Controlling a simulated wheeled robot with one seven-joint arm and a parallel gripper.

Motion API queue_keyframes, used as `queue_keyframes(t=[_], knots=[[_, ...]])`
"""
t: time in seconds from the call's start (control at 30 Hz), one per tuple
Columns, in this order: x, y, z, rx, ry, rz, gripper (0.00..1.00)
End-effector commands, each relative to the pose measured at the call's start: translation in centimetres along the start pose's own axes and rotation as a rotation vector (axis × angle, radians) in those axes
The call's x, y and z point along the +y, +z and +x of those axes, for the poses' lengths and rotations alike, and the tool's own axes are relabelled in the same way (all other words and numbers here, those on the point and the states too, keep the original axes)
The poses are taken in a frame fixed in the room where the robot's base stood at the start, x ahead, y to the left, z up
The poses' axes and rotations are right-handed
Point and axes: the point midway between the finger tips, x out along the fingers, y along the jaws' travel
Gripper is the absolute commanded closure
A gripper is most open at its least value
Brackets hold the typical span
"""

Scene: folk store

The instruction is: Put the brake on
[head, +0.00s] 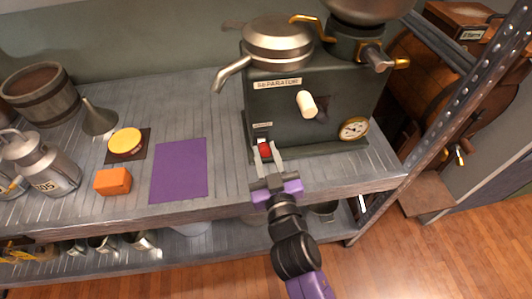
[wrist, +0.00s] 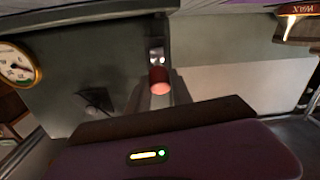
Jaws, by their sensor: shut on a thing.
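The dark green separator machine (head: 285,100) stands on the grey shelf. At its lower left front is a small red-ended lever (head: 265,150) below a small white label; I take this as the brake, but the label is too small to read. My gripper (head: 266,151) reaches up to it from the front, with one finger on each side, and is shut on the red end. In the wrist view the red end (wrist: 159,80) sits between my fingers, in front of a light metal plate on the machine. The lever's lower part is hidden.
A cream crank knob (head: 306,104) and a gauge (head: 354,129) are on the machine front. A purple mat (head: 179,170), an orange block (head: 113,181) and a yellow-topped round thing (head: 125,141) lie left. A metal shelf post (head: 440,110) rises at right.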

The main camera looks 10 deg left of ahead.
Motion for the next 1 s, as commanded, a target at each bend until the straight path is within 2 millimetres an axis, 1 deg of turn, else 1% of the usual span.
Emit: queue_keyframes(t=[0.03, 0.2, 1.0], knots=[[-0.1, 0.4, 0.0, 0.006, 0.001, -0.002, 1.0], [-0.2, 1.0, 0.0, 0.038, 0.005, -0.003, 1.0], [-0.4, 1.9, -0.2, 0.207, 0.03, -0.013, 1.0]])
